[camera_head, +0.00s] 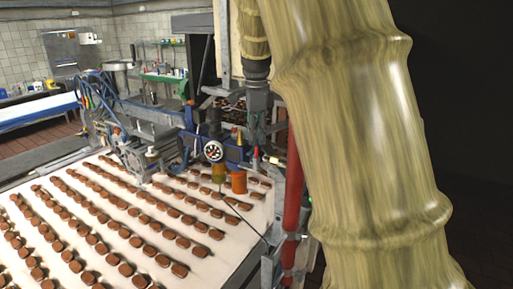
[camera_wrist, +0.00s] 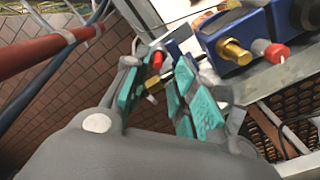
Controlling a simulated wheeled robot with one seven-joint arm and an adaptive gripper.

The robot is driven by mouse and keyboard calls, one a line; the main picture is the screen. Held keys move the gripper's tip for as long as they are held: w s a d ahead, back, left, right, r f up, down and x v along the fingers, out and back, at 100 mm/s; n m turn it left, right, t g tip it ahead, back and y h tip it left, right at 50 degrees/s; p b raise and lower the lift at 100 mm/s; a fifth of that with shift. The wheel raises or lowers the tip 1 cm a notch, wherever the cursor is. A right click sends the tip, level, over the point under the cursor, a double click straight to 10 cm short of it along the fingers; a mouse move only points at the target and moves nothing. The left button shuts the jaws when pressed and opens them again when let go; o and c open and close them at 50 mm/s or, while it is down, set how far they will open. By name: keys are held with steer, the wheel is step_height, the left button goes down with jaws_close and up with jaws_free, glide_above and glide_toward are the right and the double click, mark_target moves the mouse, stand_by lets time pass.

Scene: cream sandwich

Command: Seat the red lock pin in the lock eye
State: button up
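In the wrist view, my gripper (camera_wrist: 160,75) points away from the camera, with its teal-padded fingers apart. A small red piece (camera_wrist: 157,60), possibly the lock pin, shows between the fingertips, with a brass-coloured piece (camera_wrist: 152,85) just below it. I cannot tell whether the fingers grip these or they lie beyond. In the head view, my gripper (camera_head: 254,140) hangs close to the blue machine head (camera_head: 238,155). I cannot make out the lock eye.
A white conveyor (camera_head: 232,262) carries rows of brown biscuits at left. A red upright pipe (camera_head: 293,190) stands right of the machine, and a red pipe (camera_wrist: 40,52) crosses the wrist view's upper left. A metal frame edge (camera_wrist: 270,85) and dark mesh (camera_wrist: 300,125) lie at right.

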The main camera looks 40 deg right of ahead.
step_height(320, 180, up, 8)
steer(key=b, duration=0.2)
stand_by(0.6)
